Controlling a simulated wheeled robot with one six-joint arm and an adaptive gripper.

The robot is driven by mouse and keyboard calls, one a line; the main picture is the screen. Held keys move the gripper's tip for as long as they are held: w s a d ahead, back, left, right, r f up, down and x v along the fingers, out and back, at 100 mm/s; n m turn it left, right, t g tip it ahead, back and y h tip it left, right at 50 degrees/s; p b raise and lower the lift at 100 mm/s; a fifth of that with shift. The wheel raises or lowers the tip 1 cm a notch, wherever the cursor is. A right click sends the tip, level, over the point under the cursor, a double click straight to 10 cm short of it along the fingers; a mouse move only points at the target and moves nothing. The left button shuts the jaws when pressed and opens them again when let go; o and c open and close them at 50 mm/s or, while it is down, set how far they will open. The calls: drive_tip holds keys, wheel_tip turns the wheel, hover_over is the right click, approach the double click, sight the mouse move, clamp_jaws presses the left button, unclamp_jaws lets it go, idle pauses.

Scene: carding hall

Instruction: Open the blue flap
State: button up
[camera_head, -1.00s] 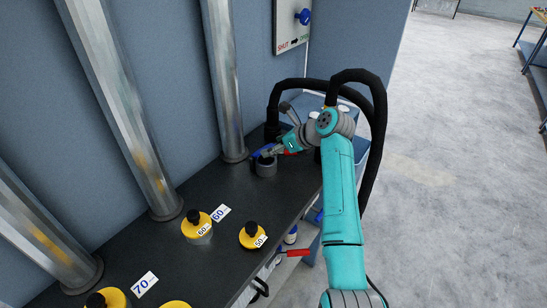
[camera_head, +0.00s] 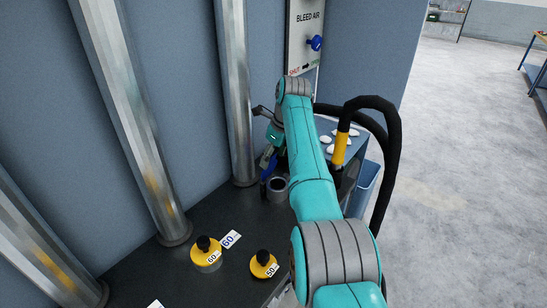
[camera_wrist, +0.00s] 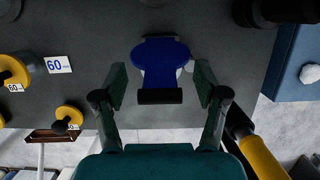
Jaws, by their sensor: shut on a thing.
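The blue flap (camera_wrist: 162,54) shows in the wrist view as a rounded blue plate with a narrower part and a dark bar at its lower end. My gripper (camera_wrist: 160,82) has one finger on each side of it and is shut on it; the exact contact is hard to see. In the head view, a strip of the blue flap (camera_head: 266,170) stands tilted at the left of a short grey cylinder (camera_head: 278,191), whose round mouth shows. My gripper is mostly hidden there behind my arm.
Yellow-topped weights with black knobs (camera_head: 206,250) (camera_head: 263,264) and a "60" card (camera_head: 231,239) sit on the dark bench (camera_head: 195,220). Metal pipes (camera_head: 235,90) rise behind. A panel with a blue knob (camera_head: 316,43) is on the wall. Open floor lies right.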

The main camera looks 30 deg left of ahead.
drive_tip(key=shift+a, duration=0.2)
idle(0.5)
drive_tip(key=o, duration=1.7)
drive_tip(key=shift+f, duration=0.1)
drive_tip(key=v, duration=1.2)
drive_tip(key=shift+a, duration=0.25)
